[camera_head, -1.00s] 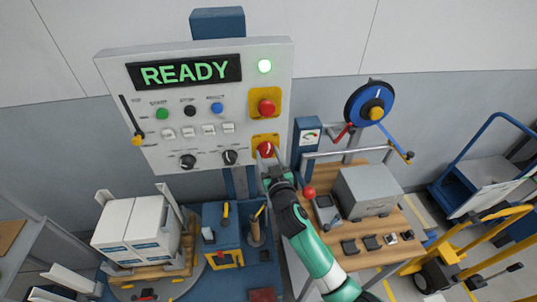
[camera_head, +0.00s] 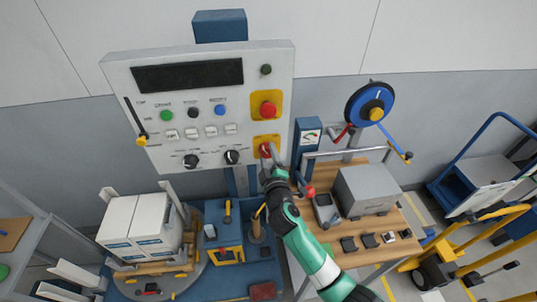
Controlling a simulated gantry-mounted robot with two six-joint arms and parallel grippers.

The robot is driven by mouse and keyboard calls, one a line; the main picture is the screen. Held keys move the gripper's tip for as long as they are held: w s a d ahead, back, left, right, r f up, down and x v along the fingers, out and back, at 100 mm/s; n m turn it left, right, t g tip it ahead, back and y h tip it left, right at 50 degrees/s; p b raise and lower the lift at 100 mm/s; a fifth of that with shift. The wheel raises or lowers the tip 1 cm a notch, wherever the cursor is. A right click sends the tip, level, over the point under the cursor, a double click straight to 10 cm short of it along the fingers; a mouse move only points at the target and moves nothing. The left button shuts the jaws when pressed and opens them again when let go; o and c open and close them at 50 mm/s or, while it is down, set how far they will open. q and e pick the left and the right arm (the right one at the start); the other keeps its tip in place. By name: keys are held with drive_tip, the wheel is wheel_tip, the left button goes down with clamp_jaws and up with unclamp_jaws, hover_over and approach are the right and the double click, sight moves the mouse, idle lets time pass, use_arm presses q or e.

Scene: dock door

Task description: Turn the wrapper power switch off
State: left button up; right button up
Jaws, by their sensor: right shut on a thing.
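The wrapper control panel (camera_head: 215,85) hangs on the wall with its display (camera_head: 188,75) dark and blank. Its indicator lamp (camera_head: 266,70) at the upper right is unlit. The red rotary power switch (camera_head: 264,149) sits on a yellow plate at the panel's lower right, partly hidden by my gripper. My right gripper (camera_head: 270,160) is at this switch, shut on its knob. My left gripper is not in view.
A red emergency button (camera_head: 267,109) on a yellow plate is just above the switch. Black knobs (camera_head: 232,157) are to its left. A wooden bench (camera_head: 375,225) with a grey box (camera_head: 366,189) stands right of my arm. Wrapped boxes (camera_head: 140,225) stand at lower left.

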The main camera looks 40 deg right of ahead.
drive_tip(key=shift+n, duration=1)
drive_tip(key=o, duration=1.4)
drive_tip(key=shift+c, duration=0.2)
drive_tip(key=shift+a, duration=0.1)
drive_tip(key=p+v, duration=0.2)
drive_tip(key=v, duration=0.9)
drive_tip(key=shift+s+a, duration=0.2)
